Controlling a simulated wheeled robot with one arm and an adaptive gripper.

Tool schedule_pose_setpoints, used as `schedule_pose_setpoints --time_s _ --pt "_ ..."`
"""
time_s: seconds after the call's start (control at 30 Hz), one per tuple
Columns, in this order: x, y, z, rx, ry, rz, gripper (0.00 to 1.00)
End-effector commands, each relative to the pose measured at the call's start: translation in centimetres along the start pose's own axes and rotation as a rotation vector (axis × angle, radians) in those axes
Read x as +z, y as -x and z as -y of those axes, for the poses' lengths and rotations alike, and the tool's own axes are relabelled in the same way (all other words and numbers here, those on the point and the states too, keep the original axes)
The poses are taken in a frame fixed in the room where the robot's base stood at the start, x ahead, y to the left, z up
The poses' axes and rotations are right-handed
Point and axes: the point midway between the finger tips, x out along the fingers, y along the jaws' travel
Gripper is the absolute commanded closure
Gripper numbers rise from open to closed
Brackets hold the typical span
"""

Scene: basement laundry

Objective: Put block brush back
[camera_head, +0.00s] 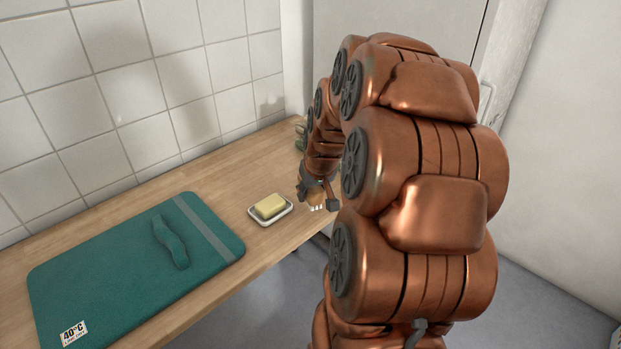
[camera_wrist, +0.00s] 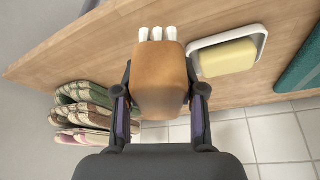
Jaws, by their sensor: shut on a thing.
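The block brush (camera_wrist: 160,75) has a brown wooden block and white bristle tufts. My gripper (camera_wrist: 161,95) is shut on it, one finger on each side, with the bristles at the far end in the wrist view. In the head view my gripper (camera_head: 318,195) is over the counter's front edge, right of the soap dish, and the brush is mostly hidden; only white bristle tips (camera_head: 317,208) show. I cannot tell whether the brush touches the counter.
Yellow soap (camera_head: 270,206) sits in a white dish (camera_head: 284,215) on the wooden counter (camera_head: 225,186), close to the brush. A teal mat or case (camera_head: 110,262) lies left of it. Folded cloths (camera_wrist: 82,110) are stacked on the brush's other side. A tiled wall stands behind.

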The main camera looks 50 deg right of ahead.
Motion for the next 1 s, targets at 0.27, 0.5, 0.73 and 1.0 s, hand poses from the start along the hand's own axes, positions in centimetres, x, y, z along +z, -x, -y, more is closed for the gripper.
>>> schedule_pose_setpoints --time_s 0.27,0.5,0.73,1.0 --pt "-3.3 -1.9 -1.4 -0.001 0.0 0.004 0.98" --pt "-6.2 -3.5 -2.7 -0.001 -0.001 0.003 0.98" --pt "-8.4 -4.6 -3.7 0.0 0.0 0.0 0.98" --pt "-9.1 -5.0 -4.0 -0.001 0.0 0.002 0.98"
